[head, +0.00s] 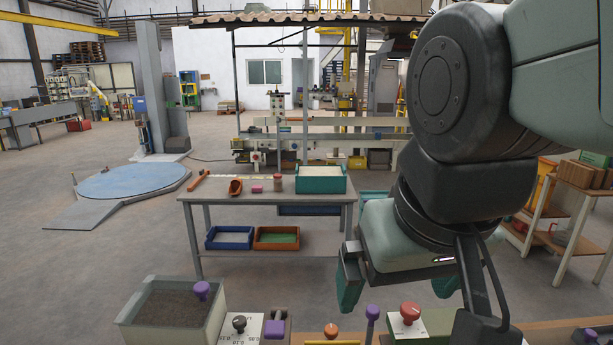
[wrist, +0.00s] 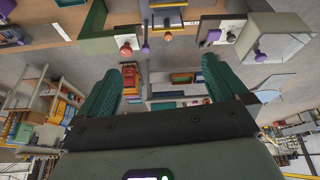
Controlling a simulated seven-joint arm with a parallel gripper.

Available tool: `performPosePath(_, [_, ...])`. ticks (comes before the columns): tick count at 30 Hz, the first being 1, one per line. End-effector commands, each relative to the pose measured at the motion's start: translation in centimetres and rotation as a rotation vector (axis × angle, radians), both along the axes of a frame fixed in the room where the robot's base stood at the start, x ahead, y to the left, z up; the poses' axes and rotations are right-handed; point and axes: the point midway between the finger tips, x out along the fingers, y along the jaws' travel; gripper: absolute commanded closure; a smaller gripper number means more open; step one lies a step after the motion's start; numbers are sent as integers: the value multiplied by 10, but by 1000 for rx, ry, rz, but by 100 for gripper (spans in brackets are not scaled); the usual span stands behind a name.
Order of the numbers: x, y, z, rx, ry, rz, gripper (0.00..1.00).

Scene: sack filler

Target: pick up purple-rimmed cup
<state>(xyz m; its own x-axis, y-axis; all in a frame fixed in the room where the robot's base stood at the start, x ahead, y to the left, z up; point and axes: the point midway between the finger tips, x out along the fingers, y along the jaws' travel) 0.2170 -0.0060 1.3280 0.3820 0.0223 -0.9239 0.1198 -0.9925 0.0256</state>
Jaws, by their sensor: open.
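I cannot make out a clear purple-rimmed cup in either view. Several purple parts show along the near bench: a purple knob (head: 201,290) over the dark fill of a grey bin, a purple piece (head: 275,328) beside a grey cylinder, and an upright purple-topped post (head: 372,312). Purple parts also show at the top of the wrist view, one of them at the bin (wrist: 261,56). My gripper (head: 397,300) is open and empty, with its green fingers wide apart above the right part of the near bench. In the wrist view my gripper (wrist: 160,65) has nothing between its fingertips.
The grey bin (head: 135,314) stands at the bench's left. A black knob (head: 239,323), an orange knob (head: 331,330) and a red knob (head: 409,311) stick up along the bench. A worktable (head: 240,197) with a teal crate (head: 320,185) stands beyond, across open floor.

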Motion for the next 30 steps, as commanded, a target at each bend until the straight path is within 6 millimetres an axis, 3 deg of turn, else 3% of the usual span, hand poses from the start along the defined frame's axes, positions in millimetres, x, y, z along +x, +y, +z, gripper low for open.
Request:
performPosePath(6, [-15, -19, 4, 22, -97, -81, 0])
performPosePath(21, [-13, -18, 2, 25, -90, -81, 0])
performPosePath(26, [9, -4, -20, 39, -12, -73, 0])
performPosePath(30, [37, 20, -60, 54, 102, -69, 0])
